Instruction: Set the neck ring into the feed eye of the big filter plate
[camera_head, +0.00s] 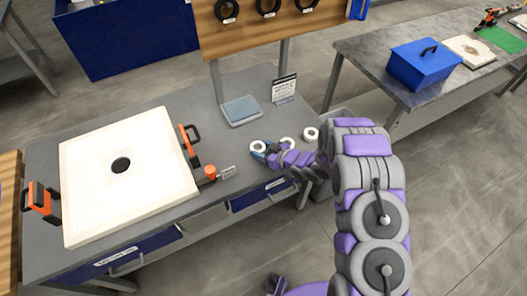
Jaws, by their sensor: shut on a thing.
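The big filter plate (85,165) is a white square plate lying flat on the grey workbench at the left. Its feed eye (121,165) shows as a dark round hole near the middle. My gripper (262,150) is at the right part of the bench, well to the right of the plate. It is shut on a white neck ring (256,145), low by the bench top; I cannot tell whether the ring touches it. A second white ring (288,142) is just right of the gripper, partly hidden by my arm. A third (311,133) lies farther right.
Orange-and-black clamps (188,145) stand at the plate's sides. A brush (226,173) lies between plate and gripper. A blue pad in a tray (241,109) and a small sign (284,90) stand behind. A board with black rings (268,8) rises at the back.

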